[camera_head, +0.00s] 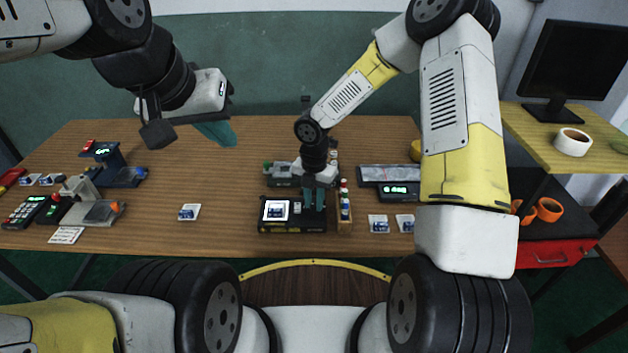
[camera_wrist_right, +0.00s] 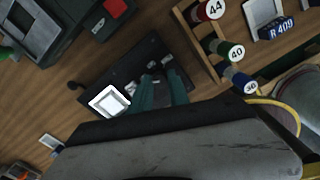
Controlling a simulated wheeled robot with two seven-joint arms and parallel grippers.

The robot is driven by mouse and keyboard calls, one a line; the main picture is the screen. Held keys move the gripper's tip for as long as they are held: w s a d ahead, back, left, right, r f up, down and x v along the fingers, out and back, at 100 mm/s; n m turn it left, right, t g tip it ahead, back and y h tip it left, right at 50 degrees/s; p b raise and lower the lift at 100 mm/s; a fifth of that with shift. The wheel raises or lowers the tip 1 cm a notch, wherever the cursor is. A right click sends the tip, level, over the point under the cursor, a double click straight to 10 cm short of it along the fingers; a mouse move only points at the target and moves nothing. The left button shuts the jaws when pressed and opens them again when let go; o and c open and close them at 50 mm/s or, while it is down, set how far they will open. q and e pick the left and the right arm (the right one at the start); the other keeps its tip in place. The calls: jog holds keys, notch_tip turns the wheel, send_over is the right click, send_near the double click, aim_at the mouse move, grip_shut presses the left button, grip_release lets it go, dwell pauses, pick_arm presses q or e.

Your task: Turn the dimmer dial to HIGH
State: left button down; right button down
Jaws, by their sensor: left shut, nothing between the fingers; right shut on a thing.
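A black light box (camera_head: 292,227) with a lit white square panel (camera_head: 275,210) stands at the table's front middle. It also shows in the right wrist view, with its bright panel (camera_wrist_right: 109,101) left of my fingers. My right gripper (camera_head: 314,204) points down onto the right part of the box, its teal fingers (camera_wrist_right: 163,82) shut on the dimmer dial. The dial is mostly hidden between the fingers, and its setting cannot be read. My left gripper (camera_head: 222,136) is shut and empty, raised above the table at the left.
A wooden rack (camera_head: 345,208) with numbered rolls stands close right of the light box. A grey device (camera_head: 280,175) is behind it. Small cards (camera_head: 378,224) lie to the right, and another card (camera_head: 189,212) lies left with bare table around it.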

jog(key=m, duration=2.3)
jog(key=shift+m, duration=0.3)
dwell(0.4)
jog(key=c, duration=1.5)
grip_release()
